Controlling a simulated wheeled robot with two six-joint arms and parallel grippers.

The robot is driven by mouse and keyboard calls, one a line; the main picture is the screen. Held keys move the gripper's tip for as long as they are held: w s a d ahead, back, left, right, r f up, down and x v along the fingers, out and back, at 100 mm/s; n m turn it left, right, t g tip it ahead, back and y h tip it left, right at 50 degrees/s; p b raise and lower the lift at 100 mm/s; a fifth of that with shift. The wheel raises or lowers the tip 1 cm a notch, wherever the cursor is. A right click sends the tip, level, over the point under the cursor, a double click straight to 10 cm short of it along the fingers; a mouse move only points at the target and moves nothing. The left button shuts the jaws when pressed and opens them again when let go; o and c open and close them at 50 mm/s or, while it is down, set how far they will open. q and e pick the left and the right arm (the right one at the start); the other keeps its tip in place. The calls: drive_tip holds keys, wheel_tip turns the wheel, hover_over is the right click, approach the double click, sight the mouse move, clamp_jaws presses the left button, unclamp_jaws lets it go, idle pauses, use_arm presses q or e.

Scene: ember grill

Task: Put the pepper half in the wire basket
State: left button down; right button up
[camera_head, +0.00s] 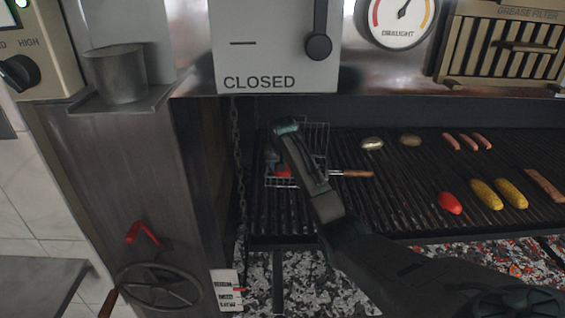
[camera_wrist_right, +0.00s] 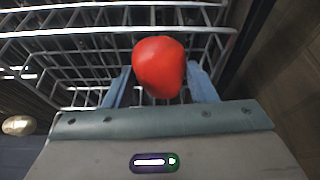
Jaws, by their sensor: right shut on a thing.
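The red pepper half (camera_head: 284,172) is between the fingers of my right gripper (camera_head: 276,165), which is shut on it. In the right wrist view the pepper half (camera_wrist_right: 158,67) sits between the two bluish fingers (camera_wrist_right: 160,88), with basket wires around and behind it. The wire basket (camera_head: 325,132) lies on the left part of the grill grate, its wooden handle (camera_head: 357,174) pointing right. The pepper half is within the basket's outline; I cannot tell whether it touches the bottom wires. My wrist hides part of the basket. My left gripper is not in view.
On the grate (camera_head: 400,180) to the right lie another red piece (camera_head: 450,203), yellow corn-like pieces (camera_head: 486,194), sausages (camera_head: 467,141) and mushroom-like pieces (camera_head: 372,143). A chain (camera_head: 237,150) hangs left of the basket. Glowing coals (camera_head: 290,280) lie below the grate.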

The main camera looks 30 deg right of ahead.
drive_tip(key=shift+f, duration=0.1)
drive_tip(key=o, duration=1.1)
drive_tip(key=shift+r, duration=4.55)
drive_tip(key=shift+f, duration=0.1)
